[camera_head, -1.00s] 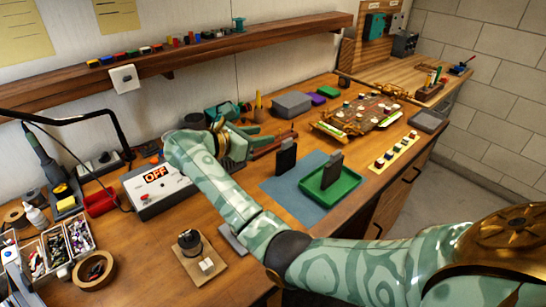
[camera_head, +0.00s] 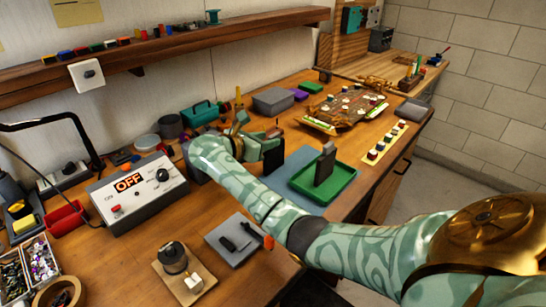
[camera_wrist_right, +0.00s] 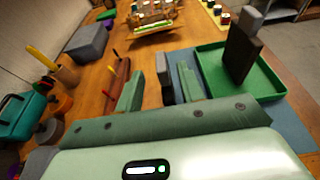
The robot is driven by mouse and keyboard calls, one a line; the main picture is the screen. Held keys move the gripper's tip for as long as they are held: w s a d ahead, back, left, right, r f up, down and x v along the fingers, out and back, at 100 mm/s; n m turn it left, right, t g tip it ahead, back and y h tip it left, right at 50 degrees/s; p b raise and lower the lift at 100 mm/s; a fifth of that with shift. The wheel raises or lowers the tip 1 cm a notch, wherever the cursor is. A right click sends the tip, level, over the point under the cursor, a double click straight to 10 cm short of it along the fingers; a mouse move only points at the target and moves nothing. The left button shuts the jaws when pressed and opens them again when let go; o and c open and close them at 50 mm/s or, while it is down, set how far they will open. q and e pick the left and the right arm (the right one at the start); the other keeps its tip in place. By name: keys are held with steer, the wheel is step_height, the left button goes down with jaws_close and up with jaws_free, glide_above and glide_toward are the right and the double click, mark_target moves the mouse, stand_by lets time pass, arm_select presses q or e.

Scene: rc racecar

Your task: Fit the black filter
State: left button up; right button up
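My right gripper (camera_head: 263,146) is over the left edge of the blue mat (camera_head: 303,157). In the right wrist view its two green fingers (camera_wrist_right: 159,80) are spread apart. A dark upright panel with a grey top (camera_wrist_right: 163,70) shows between them, nearer the right finger; I cannot tell whether they touch. In the head view the gripper mostly hides this panel (camera_head: 274,160). A second dark panel with a grey top (camera_head: 325,163) stands upright in the green tray (camera_head: 342,187). The racecar (camera_head: 345,108) is farther back on the bench. My left gripper is not in view.
A power box reading OFF (camera_head: 138,195) stands at left. A grey pad with small black parts (camera_head: 234,240) lies in front of my right forearm. A grey box (camera_head: 273,101) and a teal toolbox (camera_head: 199,113) stand behind the gripper. A yellow strip holds several small blocks (camera_head: 386,141).

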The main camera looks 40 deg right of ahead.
steer(key=x, duration=0.2)
steer(key=b+x, duration=0.1)
steer(key=x, duration=0.2)
steer(key=shift+s+d+f, duration=0.15)
steer(key=shift+d+f, duration=0.05)
steer(key=shift+f, duration=0.15)
steer(key=shift+r, duration=0.1)
jaws_close()
